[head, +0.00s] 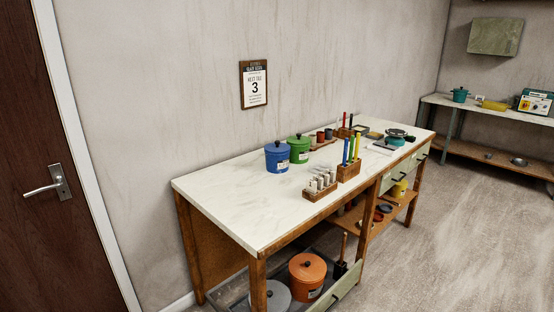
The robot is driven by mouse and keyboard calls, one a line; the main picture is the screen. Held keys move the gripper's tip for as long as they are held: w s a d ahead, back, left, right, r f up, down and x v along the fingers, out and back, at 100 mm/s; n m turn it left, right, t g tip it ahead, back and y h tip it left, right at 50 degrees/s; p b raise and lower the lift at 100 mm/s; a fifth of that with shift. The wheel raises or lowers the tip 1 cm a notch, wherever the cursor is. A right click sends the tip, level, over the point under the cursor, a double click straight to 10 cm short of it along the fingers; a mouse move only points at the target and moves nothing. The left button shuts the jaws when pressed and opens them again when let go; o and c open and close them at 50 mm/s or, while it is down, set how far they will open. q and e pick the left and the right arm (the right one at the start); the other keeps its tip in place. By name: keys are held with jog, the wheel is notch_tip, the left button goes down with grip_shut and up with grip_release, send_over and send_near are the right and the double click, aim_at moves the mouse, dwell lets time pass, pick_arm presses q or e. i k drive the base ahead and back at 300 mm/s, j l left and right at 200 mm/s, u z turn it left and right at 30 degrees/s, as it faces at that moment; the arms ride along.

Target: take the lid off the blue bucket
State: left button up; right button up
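The blue bucket (278,161) stands upright near the back edge of the workbench's white top (235,200), left of a green bucket. Its blue lid (277,146) is on it and has a dark knob on top. A small white label shows on the bucket's front. Neither of my grippers shows in the head view, and nothing touches the bucket or its lid.
The green bucket (299,150) stands close at the right. A rack of white-topped vials (320,187) and a wooden holder with coloured tools (349,170) stand in front right. The top's left part is clear. A brown door (50,130) is at left.

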aim_at(276, 147)
jog(key=i+j, duration=0.35)
jog(key=j, duration=0.15)
jog(key=i+j, duration=0.3)
jog(key=j, duration=0.2)
jog(key=i+j+u, duration=0.1)
jog(key=i+j, duration=0.25)
jog(key=j, duration=0.1)
